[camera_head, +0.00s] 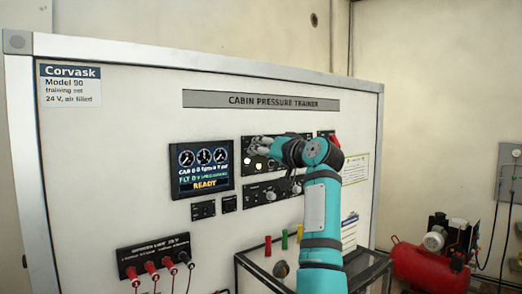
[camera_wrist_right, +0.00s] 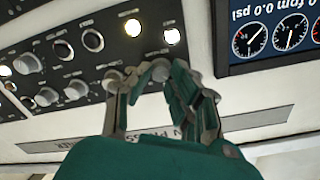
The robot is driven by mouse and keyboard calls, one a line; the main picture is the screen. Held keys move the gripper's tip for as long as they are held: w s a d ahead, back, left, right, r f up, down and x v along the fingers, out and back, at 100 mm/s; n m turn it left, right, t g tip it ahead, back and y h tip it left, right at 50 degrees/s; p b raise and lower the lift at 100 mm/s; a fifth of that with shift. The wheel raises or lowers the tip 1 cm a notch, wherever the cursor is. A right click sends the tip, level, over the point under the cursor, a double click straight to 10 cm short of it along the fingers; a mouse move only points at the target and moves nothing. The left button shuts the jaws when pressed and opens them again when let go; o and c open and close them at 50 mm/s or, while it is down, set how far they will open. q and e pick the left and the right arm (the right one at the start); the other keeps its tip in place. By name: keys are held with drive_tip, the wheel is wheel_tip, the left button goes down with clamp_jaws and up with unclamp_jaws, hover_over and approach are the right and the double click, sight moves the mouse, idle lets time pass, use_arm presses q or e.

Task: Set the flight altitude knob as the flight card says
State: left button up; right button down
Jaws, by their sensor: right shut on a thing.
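My right gripper (camera_head: 258,147) is at the upper left part of the upper black control panel (camera_head: 246,171). In the right wrist view its fingertips (camera_wrist_right: 137,74) meet at the panel face, shut on what looks like a small knob. The fingers hide most of that knob, and its label and pointer cannot be read. The display (camera_head: 202,169) left of the panel shows three dials, a green FLT line that seems to read 0, and READY. A yellow-edged card (camera_head: 355,168) is at the right; its text is too small to read. My left gripper is not in view.
Other knobs (camera_wrist_right: 27,64) and lit round lamps (camera_wrist_right: 132,28) are close to the gripper. A lower black panel (camera_head: 259,193) has more knobs. Red plugs with cables (camera_head: 151,267) are at lower left. A red compressor (camera_head: 415,265) stands at right.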

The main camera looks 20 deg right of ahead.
drive_tip(key=m+y, duration=0.1)
drive_tip(key=m, duration=2.5)
drive_tip(key=shift+f+m, duration=0.1)
drive_tip(key=shift+m, duration=0.3)
idle(0.3)
drive_tip(key=c, duration=1.2)
unclamp_jaws()
drive_tip(key=shift+d, duration=0.1)
drive_tip(key=v, duration=1.1)
drive_tip(key=shift+s, duration=0.4)
